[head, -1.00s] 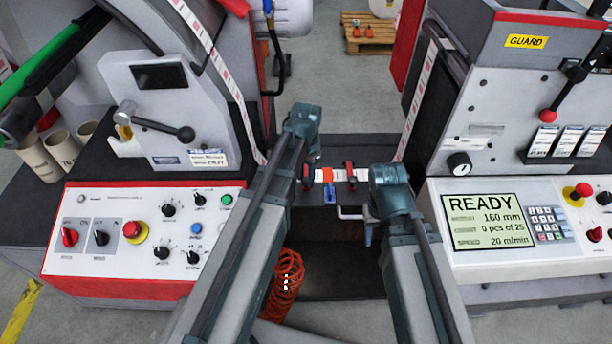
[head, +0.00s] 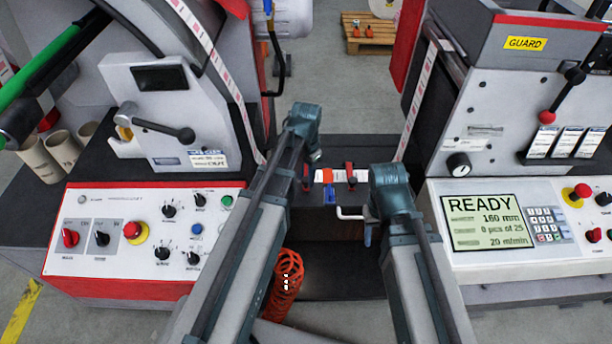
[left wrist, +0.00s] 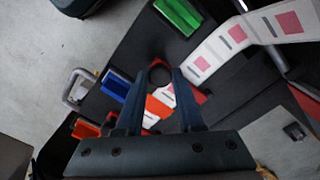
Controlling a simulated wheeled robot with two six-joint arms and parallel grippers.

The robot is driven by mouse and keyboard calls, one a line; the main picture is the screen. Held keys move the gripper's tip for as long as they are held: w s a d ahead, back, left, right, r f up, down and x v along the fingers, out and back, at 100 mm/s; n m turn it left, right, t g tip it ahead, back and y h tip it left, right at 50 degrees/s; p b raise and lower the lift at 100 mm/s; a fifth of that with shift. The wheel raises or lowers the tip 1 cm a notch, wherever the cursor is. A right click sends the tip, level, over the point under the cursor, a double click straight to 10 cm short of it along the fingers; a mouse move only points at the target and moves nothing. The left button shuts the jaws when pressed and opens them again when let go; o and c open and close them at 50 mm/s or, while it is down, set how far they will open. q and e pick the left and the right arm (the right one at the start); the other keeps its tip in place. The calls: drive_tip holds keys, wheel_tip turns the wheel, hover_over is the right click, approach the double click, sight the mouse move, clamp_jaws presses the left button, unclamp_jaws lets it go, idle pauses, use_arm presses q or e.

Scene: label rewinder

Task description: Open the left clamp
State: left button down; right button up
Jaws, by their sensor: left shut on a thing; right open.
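The left clamp (head: 306,174) has a red lever and stands at the left end of the small dark splice table (head: 325,200) in the head view. My left gripper (head: 304,125) is directly over it and hides part of it. In the left wrist view my left gripper (left wrist: 159,80) has its fingers on both sides of the clamp's dark part and is shut on it; red of the left clamp (left wrist: 200,96) shows beside one finger. The right clamp (head: 350,173), also red, stands further right. My right gripper (head: 369,215) is open and empty, right of the table; its fingers are mostly hidden.
A white label strip (left wrist: 225,42) crosses the table. A bent pale handle (head: 350,214) sticks out at the table's front. Control panels flank both sides.

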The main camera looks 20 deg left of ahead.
sight(306, 173)
use_arm(q)
drive_tip(key=shift+w+a+r+p, duration=0.1)
drive_tip(key=shift+w+r+p, duration=0.45)
drive_tip(key=shift+r, duration=0.25)
drive_tip(key=w+r+p, duration=0.1)
drive_tip(key=w, duration=0.1)
drive_tip(key=w+a+r+p, duration=0.1)
drive_tip(key=w+r+p, duration=0.1)
drive_tip(key=shift+a+r, duration=0.1)
drive_tip(key=shift+r, duration=0.05)
drive_tip(key=shift+w+a+r+g+h+b, duration=0.15)
drive_tip(key=shift+w+a+g, duration=0.15)
drive_tip(key=shift+w+g, duration=0.5)
drive_tip(key=shift+w+a+g+h+b, duration=0.15)
drive_tip(key=shift+w+a+g, duration=0.3)
drive_tip(key=shift+w, duration=0.6)
drive_tip(key=shift+w+a+r+g+h+b, duration=0.1)
drive_tip(key=shift+w+a+g+h, duration=0.1)
drive_tip(key=shift+w+g, duration=0.65)
